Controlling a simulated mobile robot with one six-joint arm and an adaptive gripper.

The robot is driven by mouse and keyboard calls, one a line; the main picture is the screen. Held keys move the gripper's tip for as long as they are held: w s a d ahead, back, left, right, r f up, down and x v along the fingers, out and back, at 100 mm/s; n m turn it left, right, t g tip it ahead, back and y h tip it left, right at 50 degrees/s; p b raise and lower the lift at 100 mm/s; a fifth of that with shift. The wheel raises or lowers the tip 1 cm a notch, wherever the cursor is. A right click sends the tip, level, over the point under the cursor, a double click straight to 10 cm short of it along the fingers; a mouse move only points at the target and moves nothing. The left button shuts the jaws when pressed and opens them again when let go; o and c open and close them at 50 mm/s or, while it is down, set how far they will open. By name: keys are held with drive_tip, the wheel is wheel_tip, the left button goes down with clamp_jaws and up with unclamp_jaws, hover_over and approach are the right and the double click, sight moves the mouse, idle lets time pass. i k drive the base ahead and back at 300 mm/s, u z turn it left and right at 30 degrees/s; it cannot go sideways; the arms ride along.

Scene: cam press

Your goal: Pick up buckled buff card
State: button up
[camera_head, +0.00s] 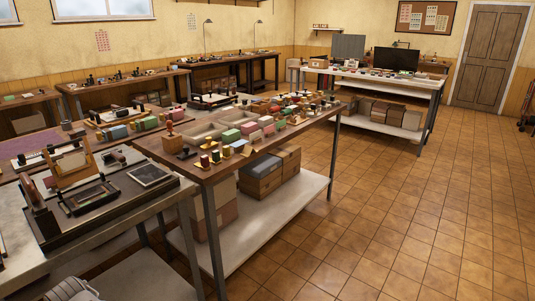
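I cannot make out a buckled buff card for certain. A cream panel (71,161) stands in a wooden frame on the left bench, but I cannot tell whether it is card. Small yellowish pieces (246,151) lie at the near edge of the middle table, too small to identify. My gripper's fingers do not show. A grey rounded part at the bottom left edge may be mine, but I cannot tell which part.
The tiled floor (400,210) at right is clear.

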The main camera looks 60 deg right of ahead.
sight(246, 152)
drive_tip(key=k, duration=1.35)
drive_tip(key=z, duration=2)
drive_tip(key=i, duration=1.2)
drive_tip(key=z, duration=0.1)
